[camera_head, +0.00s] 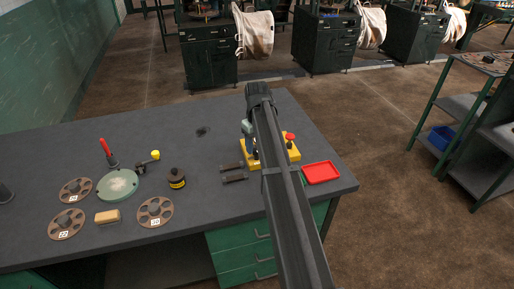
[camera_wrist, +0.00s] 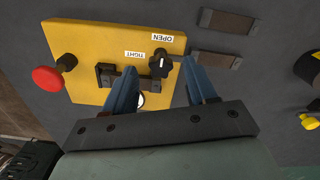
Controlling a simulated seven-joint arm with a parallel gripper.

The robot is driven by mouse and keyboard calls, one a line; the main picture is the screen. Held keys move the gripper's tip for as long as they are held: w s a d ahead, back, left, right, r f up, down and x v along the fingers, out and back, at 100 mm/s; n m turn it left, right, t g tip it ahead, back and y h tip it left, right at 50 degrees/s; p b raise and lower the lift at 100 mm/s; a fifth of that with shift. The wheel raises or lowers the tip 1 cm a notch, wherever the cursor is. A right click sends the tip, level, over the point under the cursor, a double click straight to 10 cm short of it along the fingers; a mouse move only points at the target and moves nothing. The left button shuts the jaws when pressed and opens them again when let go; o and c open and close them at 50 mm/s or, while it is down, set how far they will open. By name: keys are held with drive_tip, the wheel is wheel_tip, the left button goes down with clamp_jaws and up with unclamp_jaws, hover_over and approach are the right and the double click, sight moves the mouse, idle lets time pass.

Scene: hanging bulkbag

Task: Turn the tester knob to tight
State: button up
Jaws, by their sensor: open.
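The yellow tester plate (camera_wrist: 85,45) lies on the grey bench; in the head view the tester (camera_head: 293,154) is partly hidden behind my arm. Its black lobed knob (camera_wrist: 161,62) sits near the plate's right edge, beside the white labels TIGHT (camera_wrist: 135,54) and OPEN (camera_wrist: 163,38). I cannot tell which label the knob points to. My gripper (camera_wrist: 160,70) is open, with its blue fingertips on either side of the knob, apart from it as far as I can see. A red button (camera_wrist: 48,79) stands on the plate's left side, and a black clamp-like bracket (camera_wrist: 105,76) is near the left finger.
Dark bars (camera_head: 234,179) lie left of the tester, and a red tray (camera_head: 321,173) lies right of it. The bench's back left is mostly clear.

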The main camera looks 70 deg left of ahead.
drive_tip(key=shift+f, duration=0.95)
drive_tip(key=shift+c, duration=0.2)
clamp_jaws()
